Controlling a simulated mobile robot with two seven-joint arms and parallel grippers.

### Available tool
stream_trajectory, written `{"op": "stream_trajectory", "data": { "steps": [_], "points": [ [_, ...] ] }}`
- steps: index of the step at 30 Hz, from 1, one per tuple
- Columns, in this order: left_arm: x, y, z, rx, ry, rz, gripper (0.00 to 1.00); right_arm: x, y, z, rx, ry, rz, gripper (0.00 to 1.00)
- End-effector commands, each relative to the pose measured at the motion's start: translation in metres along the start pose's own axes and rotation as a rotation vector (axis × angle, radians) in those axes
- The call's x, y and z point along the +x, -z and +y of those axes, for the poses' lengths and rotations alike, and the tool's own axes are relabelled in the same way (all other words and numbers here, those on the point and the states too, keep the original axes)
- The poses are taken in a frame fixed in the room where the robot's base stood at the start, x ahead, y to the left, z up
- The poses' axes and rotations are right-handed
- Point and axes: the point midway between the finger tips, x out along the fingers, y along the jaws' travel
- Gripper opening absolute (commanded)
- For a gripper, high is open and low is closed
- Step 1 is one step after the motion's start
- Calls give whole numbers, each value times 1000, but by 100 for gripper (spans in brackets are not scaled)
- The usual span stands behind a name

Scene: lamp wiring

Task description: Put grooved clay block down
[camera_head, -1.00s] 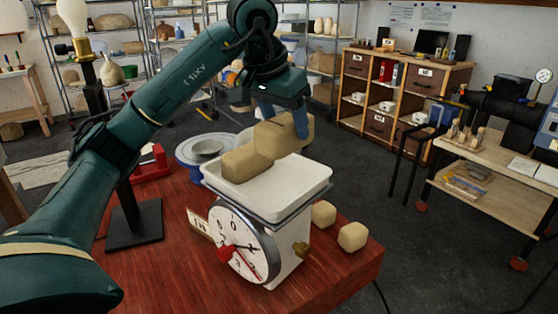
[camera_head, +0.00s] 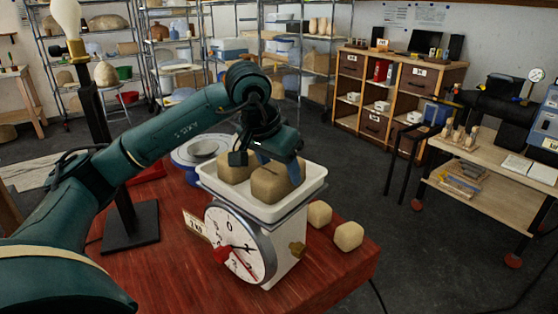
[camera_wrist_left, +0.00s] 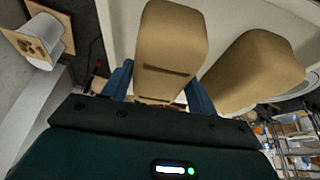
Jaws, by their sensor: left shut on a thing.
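The grooved clay block (camera_head: 278,185) is tan and sits low inside the white pan (camera_head: 262,212) of the scale, seemingly resting on its floor. My left gripper (camera_head: 266,162) reaches down over it and is shut on it. In the left wrist view the grooved block (camera_wrist_left: 172,45) stands between the blue fingers (camera_wrist_left: 160,92), with dark grooves across its near face. A second clay block (camera_head: 234,167) lies in the pan beside it, on the left in the head view; it also shows in the left wrist view (camera_wrist_left: 256,70). My right gripper is not in view.
The dial scale (camera_head: 240,245) stands on the red wooden table (camera_head: 165,275). Two small clay blocks (camera_head: 348,236) lie right of it, near the table edge. A lamp stand (camera_head: 131,228) and a round grey-blue turntable (camera_head: 197,152) are on its left.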

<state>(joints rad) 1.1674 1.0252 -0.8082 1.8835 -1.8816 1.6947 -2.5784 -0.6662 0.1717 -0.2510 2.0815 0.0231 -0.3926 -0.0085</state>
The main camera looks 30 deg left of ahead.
Motion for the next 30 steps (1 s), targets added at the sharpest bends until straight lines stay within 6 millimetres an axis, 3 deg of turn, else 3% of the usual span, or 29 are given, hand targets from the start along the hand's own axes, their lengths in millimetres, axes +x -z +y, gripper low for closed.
{"op": "stream_trajectory", "data": {
  "steps": [6, 7, 9, 20, 30],
  "points": [
    [1, 0, 0, -1, 0, 7, 0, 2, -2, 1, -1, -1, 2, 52],
    [2, -1, 0, 0, 0, 0, 60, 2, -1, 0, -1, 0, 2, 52],
    [2, -1, 0, 0, 0, -1, 65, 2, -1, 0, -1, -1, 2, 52],
    [-5, 1, 0, 0, 0, 1, 67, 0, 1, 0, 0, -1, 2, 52],
    [-72, 1, 0, 1, 0, 5, 67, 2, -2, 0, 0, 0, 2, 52]
  ]
}}
